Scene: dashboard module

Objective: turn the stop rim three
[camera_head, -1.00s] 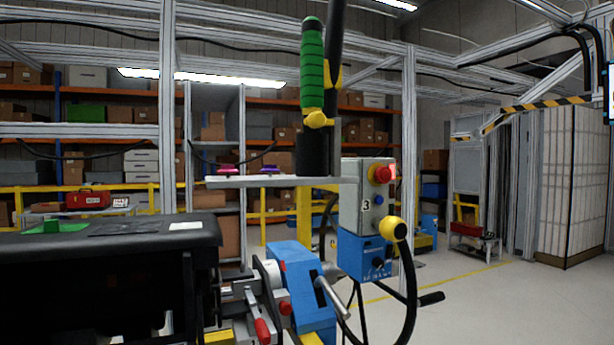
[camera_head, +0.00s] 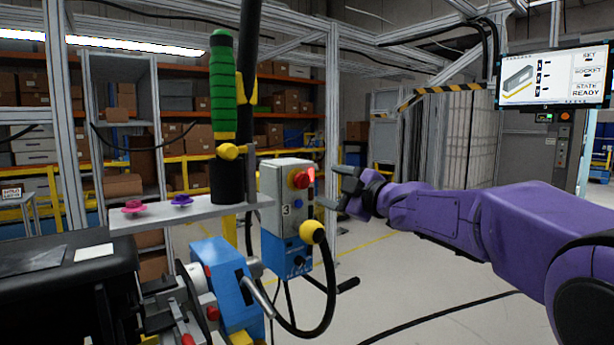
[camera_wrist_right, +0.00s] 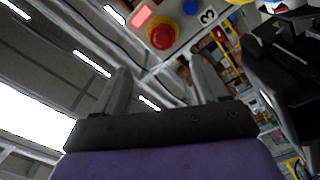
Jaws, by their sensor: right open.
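The control box marked 3 (camera_head: 273,199) is grey above and blue below. Its red stop knob with a yellow collar (camera_head: 300,179) sits on the upper front, beside a lit red lamp and above a blue button. My right gripper (camera_head: 335,187) is just right of the box at about the knob's height, apart from it as far as I can tell. In the right wrist view the two fingers (camera_wrist_right: 160,85) are spread and empty, and the red knob with its yellow rim (camera_wrist_right: 162,34) shows beyond them, above the gap. My left gripper is not in view.
A green-handled tool (camera_head: 222,95) hangs above a grey shelf (camera_head: 150,214) holding pink and purple knobs. A yellow ball (camera_head: 313,232) and black hose are below the knob. A blue clamp device (camera_head: 225,280) stands lower left. A screen (camera_head: 556,77) reads READY.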

